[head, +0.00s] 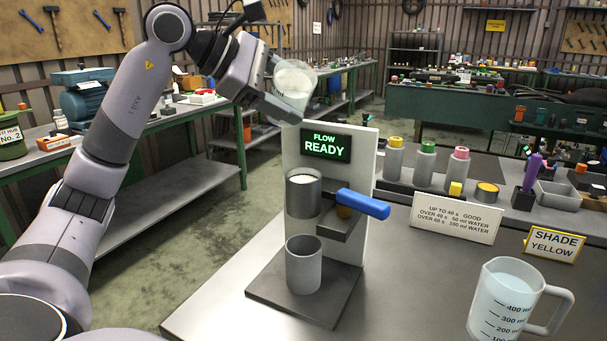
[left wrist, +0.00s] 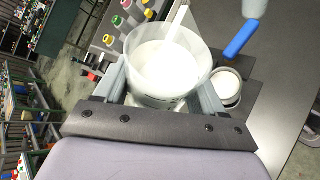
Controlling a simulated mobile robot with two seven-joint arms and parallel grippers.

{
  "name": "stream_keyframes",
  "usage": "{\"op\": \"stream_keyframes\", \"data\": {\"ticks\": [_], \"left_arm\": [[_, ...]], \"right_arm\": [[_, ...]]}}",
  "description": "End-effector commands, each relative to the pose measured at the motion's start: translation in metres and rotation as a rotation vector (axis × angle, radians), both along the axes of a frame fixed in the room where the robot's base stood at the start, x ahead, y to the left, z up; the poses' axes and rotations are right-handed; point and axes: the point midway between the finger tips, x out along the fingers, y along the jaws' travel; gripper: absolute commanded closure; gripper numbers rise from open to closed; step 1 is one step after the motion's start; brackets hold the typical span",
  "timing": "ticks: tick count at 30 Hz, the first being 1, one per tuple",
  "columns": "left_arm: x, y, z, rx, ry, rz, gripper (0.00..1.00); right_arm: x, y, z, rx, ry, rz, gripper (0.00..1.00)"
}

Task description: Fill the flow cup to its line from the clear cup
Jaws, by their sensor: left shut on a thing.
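The clear cup (head: 296,80) holds white liquid and is tilted in my left gripper (head: 275,92), above and behind the flow stand. In the left wrist view the clear cup (left wrist: 150,88) sits between the two fingers, with a pale stick in it. The grey flow cup (head: 303,200) sits in the stand's upper holder with white liquid inside; its line cannot be made out. The flow cup (left wrist: 228,88) also shows beside the clear cup in the left wrist view. No stream is visible between them. My right gripper is out of view.
A grey receiving cup (head: 303,267) stands below the flow cup. A blue handle (head: 362,204) sticks out right of the stand. The sign reads FLOW READY (head: 325,145). A measuring jug (head: 505,300) is at front right. Capped bottles (head: 425,165) line the back.

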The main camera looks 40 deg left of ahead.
Motion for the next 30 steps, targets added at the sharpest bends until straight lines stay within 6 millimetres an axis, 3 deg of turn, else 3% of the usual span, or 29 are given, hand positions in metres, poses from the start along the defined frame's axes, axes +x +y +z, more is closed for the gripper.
{"op": "stream_keyframes", "data": {"ticks": [30], "left_arm": [[-0.0007, -0.0015, 0.0036, 0.056, -0.026, 0.000, 0.74]], "right_arm": [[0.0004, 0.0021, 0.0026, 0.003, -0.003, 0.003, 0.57]]}}
